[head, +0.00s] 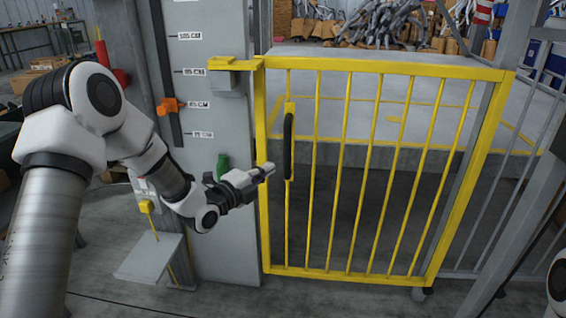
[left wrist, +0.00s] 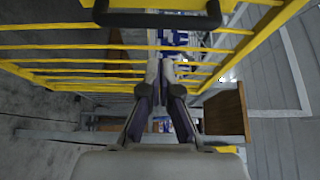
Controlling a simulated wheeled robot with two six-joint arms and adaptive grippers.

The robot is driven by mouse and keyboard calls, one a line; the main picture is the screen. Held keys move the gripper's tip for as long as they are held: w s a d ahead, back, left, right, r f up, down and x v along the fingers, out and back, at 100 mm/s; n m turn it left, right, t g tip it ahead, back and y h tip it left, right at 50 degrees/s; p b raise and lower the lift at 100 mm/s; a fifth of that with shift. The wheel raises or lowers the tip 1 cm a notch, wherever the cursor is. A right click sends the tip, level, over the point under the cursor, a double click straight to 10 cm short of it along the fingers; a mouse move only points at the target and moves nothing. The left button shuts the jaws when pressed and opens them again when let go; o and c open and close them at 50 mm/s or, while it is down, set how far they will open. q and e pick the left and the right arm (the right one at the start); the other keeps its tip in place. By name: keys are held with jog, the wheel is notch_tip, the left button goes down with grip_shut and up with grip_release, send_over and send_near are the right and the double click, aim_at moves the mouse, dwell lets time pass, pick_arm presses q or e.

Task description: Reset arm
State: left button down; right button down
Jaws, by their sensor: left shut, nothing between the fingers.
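My left gripper (head: 262,172) is shut and empty, in front of the left part of the yellow gate (head: 375,67). Its closed fingers also show in the left wrist view (left wrist: 160,85), pointing at the gate bars. The gate's black handle (head: 289,147) is upright, just right of the fingertips in the head view. In the left wrist view the handle (left wrist: 158,19) spans the top, apart from the fingers. My left arm is bent at the elbow and reaches in from the left. My right gripper is not in view; only a bit of my right arm shows at the right edge.
A grey post (head: 222,130) with a height scale and an orange clamp (head: 170,106) stands left of the gate, close to my left forearm. A small grey step (head: 150,257) is below. Grey railings (head: 520,190) stand at the right. Muffler parts (head: 385,20) are piled behind.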

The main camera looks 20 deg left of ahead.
pick_arm(q)
jog(key=s+d+f+g, duration=0.3)
jog(key=s+f, duration=0.1)
jog(key=f, duration=0.7)
jog(key=s+d+f+g, duration=0.3)
jog(key=s+f, duration=0.1)
jog(key=f, duration=0.6)
jog(key=s+d+f+n+g+y, duration=0.15)
jog(key=s+f+n+g, duration=0.3)
jog(key=s+f, duration=0.5)
jog(key=s+f+n+g+y, duration=0.25)
jog(key=s+f+n, duration=0.35)
jog(key=s, duration=0.7)
jog(key=s+a+n+g+y, duration=0.15)
jog(key=s+n+g, duration=0.25)
jog(key=s+n, duration=0.65)
notch_tip(320, 180, up, 26)
jog(key=p, duration=2.6)
jog(key=shift+a+n+p, duration=0.3)
jog(key=shift+a, duration=0.1)
jog(key=shift+r+h, duration=0.15)
jog(key=shift+h, duration=0.1)
